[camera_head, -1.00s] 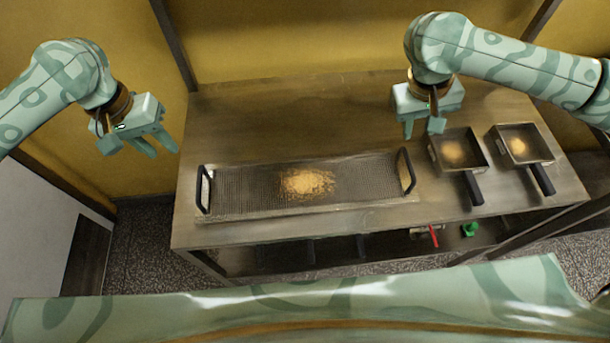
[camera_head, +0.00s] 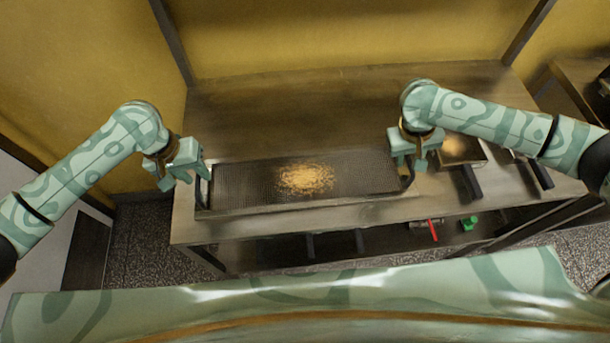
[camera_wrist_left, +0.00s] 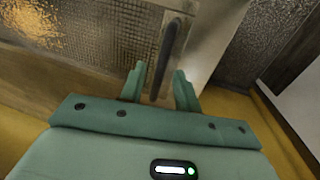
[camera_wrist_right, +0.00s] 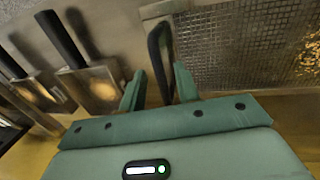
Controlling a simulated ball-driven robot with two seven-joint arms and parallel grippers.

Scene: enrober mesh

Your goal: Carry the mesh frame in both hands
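The mesh frame (camera_head: 250,190) lies on the steel table, with a patch of golden crumbs (camera_head: 306,179) near its middle. It has a black handle at each end. My left gripper (camera_head: 188,182) is at the left end; in the left wrist view its open fingers (camera_wrist_left: 160,88) straddle the left handle (camera_wrist_left: 165,55), apart from it. My right gripper (camera_head: 413,164) is at the right end; in the right wrist view its open fingers (camera_wrist_right: 157,88) stand either side of the right handle (camera_wrist_right: 160,50). The right handle is partly hidden in the head view.
A red-handled item (camera_head: 433,229) and a green item (camera_head: 469,223) are below the table's front edge. The table behind the frame is clear.

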